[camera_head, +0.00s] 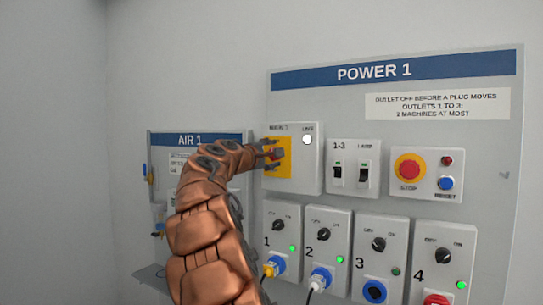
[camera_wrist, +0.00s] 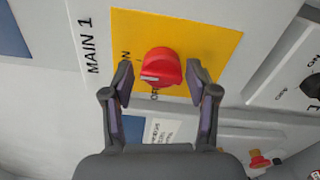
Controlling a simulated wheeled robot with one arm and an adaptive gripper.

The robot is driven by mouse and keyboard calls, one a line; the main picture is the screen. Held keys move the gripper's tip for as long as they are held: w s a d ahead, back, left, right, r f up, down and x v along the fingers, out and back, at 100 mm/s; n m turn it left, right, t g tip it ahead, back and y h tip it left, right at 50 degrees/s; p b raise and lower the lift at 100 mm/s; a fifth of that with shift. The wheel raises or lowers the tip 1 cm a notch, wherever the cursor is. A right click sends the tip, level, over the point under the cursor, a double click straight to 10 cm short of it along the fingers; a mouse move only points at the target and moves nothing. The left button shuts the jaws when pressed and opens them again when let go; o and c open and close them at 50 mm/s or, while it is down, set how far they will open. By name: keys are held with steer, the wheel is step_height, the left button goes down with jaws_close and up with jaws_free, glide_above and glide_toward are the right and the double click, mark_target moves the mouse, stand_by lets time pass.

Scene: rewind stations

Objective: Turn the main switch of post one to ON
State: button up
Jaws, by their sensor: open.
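The main switch of post one is a red rotary knob (camera_wrist: 161,66) on a yellow plate (camera_wrist: 215,45) marked MAIN 1. It also shows small in the head view (camera_head: 278,153), partly covered by my gripper (camera_head: 268,152). In the wrist view my gripper (camera_wrist: 160,72) is open, one finger on each side of the knob, with gaps showing. The knob's white mark faces the lower left of that view, between the ON and OFF lettering. The ON lettering is partly hidden by a finger. I cannot tell the exact setting. The LIVE lamp (camera_head: 307,140) looks white.
The POWER 1 board (camera_head: 400,85) also bears a 1-3 breaker box (camera_head: 353,165), a red stop button (camera_head: 409,168) and a blue reset button (camera_head: 446,183). Several outlet boxes sit below, with plugs in outlets 1 and 2. The AIR 1 board (camera_head: 190,140) stands left, behind my arm.

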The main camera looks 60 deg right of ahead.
steer(key=shift+f+p, duration=0.1)
steer(key=shift+p, duration=0.2)
